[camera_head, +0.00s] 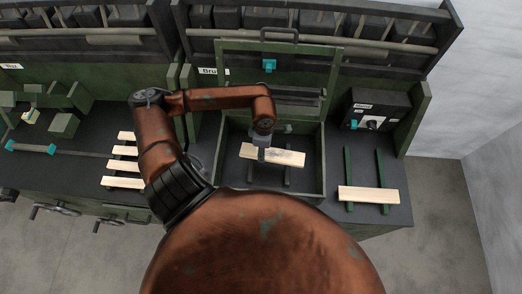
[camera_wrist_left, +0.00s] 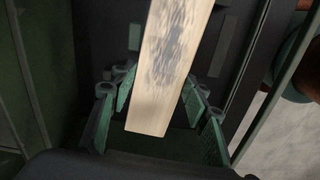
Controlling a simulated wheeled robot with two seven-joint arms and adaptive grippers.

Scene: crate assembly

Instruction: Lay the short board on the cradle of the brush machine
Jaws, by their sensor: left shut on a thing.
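My left gripper (camera_head: 264,152) is shut on a short pale board (camera_head: 286,158), gripping it left of its middle. The board is over the inside of the open green box of the brush machine (camera_head: 323,165), tilted slightly in the picture. Two dark cradle bars (camera_head: 287,176) show below it. I cannot tell whether the board touches them. In the left wrist view the board (camera_wrist_left: 160,95), with a grey smudged patch, runs up between the green finger pads (camera_wrist_left: 160,110). My right gripper is not in view.
The machine's lid (camera_head: 232,70) stands raised behind the box. Several boards (camera_head: 125,167) lie on the bench at left. Another board (camera_head: 368,195) lies across two green rails at right, below a dark control box (camera_head: 377,110). The box's side walls stand close around the gripper.

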